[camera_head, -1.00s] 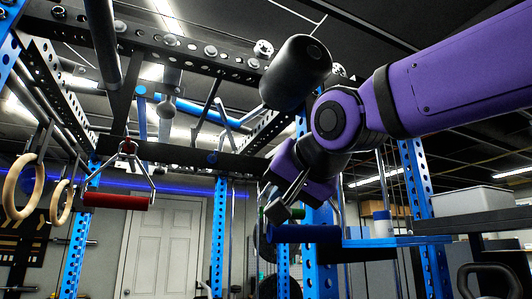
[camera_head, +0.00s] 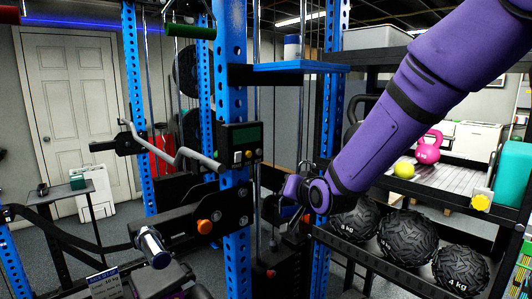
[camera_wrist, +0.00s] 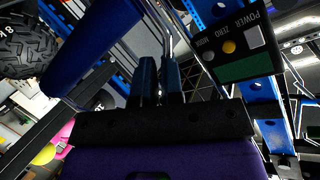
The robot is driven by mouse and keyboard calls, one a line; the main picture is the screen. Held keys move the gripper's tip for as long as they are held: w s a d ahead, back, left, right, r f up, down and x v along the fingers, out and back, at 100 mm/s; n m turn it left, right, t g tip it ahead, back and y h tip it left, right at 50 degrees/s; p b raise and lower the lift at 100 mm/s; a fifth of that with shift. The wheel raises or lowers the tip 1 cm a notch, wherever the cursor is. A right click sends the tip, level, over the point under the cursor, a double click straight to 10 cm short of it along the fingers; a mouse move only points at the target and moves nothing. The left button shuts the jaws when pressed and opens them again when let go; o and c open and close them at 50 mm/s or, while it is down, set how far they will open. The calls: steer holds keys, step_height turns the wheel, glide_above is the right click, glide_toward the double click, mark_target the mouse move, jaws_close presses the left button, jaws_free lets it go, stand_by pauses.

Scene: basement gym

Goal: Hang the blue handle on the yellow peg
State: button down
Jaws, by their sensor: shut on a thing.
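In the wrist view, my gripper (camera_wrist: 159,78) is closed, with its two fingers side by side at the middle. Thin chrome rods run up from the fingertips. The blue handle (camera_wrist: 95,45), a thick blue cylinder, is at the upper left of that view, and my gripper appears to hold it by its metal frame. In the head view, my purple wrist is low, just right of the blue upright, and the handle cannot be made out there. A yellow round piece on a white plate (camera_head: 480,202) sits at the right rack's shelf edge; I cannot tell whether it is the peg.
The blue upright (camera_head: 233,130) carries a console (camera_head: 241,145) close to my gripper. A grey bent bar (camera_head: 180,155) juts left. The right rack holds several black balls (camera_head: 407,237) and a pink kettlebell (camera_head: 428,147). A blue shelf (camera_head: 285,68) is above my wrist.

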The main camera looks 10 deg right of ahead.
steer(key=w+d+f+m+h, duration=0.1)
steer(key=d+f, duration=0.5)
steer(key=f, duration=0.7)
steer(key=w+d+f+m+h, duration=0.1)
steer(key=w+d+f+h, duration=0.1)
steer(key=d+f, duration=0.5)
step_height(320, 180, down, 6)
steer(key=shift+w+r+m+t, duration=0.1)
steer(key=shift+w+m+t, duration=0.25)
steer(key=shift+w, duration=0.55)
steer(key=shift+d+r, duration=0.1)
steer(key=shift+r, duration=0.05)
